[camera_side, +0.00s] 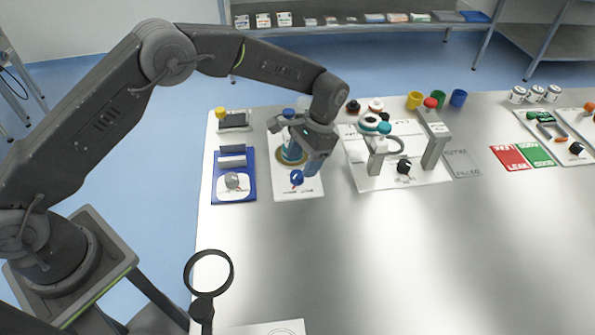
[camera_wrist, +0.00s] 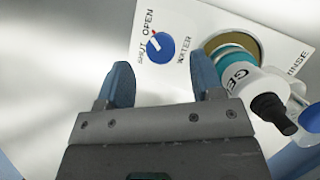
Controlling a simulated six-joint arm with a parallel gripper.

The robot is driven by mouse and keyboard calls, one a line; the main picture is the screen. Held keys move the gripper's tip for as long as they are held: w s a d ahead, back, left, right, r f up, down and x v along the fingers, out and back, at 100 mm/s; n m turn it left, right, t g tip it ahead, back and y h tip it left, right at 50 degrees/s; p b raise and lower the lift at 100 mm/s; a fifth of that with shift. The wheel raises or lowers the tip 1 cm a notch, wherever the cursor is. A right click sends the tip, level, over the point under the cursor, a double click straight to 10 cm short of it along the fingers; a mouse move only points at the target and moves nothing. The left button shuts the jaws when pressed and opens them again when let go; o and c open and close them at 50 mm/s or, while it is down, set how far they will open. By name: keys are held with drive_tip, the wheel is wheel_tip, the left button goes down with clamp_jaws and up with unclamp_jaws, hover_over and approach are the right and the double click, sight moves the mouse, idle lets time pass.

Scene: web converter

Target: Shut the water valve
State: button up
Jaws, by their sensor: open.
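The water valve is a round blue knob (camera_wrist: 160,48) on a white panel (camera_wrist: 193,17), with WATER, OPEN and SHUT printed around it. Its pale pointer with a red mark faces up-left in the wrist view, near the two words; I cannot tell exactly which it marks. The knob also shows in the side view (camera_side: 296,178), at the panel's near end. My gripper (camera_wrist: 163,68) is open and empty. In the wrist view the knob lies just beyond the gap between its blue fingertips, apparently untouched. In the side view my gripper (camera_side: 313,163) is above the panel, beside the knob.
A teal-and-white bottle (camera_wrist: 238,70) stands on the panel close to my right fingertip. A blue tray (camera_side: 221,196) with a grey knob is left of the panel. A white board (camera_side: 385,180) with grey posts is right. The front table is mostly clear.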

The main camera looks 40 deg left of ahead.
sight(297, 174)
drive_tip(key=shift+x, duration=2)
drive_tip(key=c, duration=0.9)
drive_tip(key=shift+n+h, duration=0.3)
drive_tip(key=shift+n, duration=0.5)
drive_tip(key=o, duration=0.9)
drive_tip(key=v, duration=1.4)
